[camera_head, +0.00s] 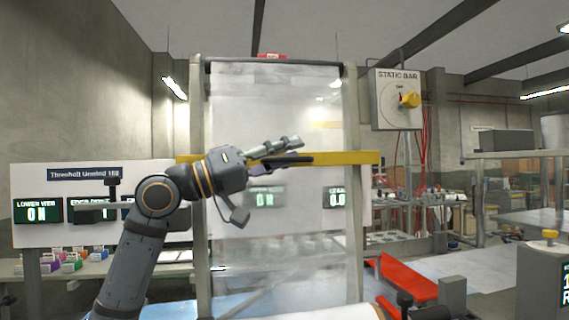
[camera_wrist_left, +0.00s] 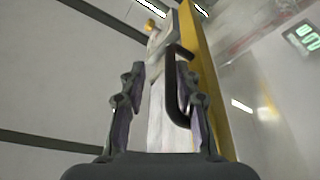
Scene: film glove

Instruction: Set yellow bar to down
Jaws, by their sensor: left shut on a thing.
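The yellow bar (camera_head: 350,158) lies level across the upright film frame, in front of the clear film sheet (camera_head: 275,100). It also runs along the right side of the left wrist view (camera_wrist_left: 206,70). A black handle (camera_head: 297,161) is on the bar; it shows as a dark loop in the wrist view (camera_wrist_left: 171,95). My left gripper (camera_head: 290,150) reaches in from the left at the bar's height and is shut on the handle. In the wrist view the handle lies between the fingers, near the right one; the exact contact is unclear. My right gripper is not in view.
The frame's posts (camera_head: 353,200) stand on both sides of the film. A static bar box (camera_head: 388,115) with a yellow knob (camera_head: 410,99) is at upper right. A white panel with displays (camera_head: 85,175) stands at left. A red part (camera_head: 405,275) lies low at right.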

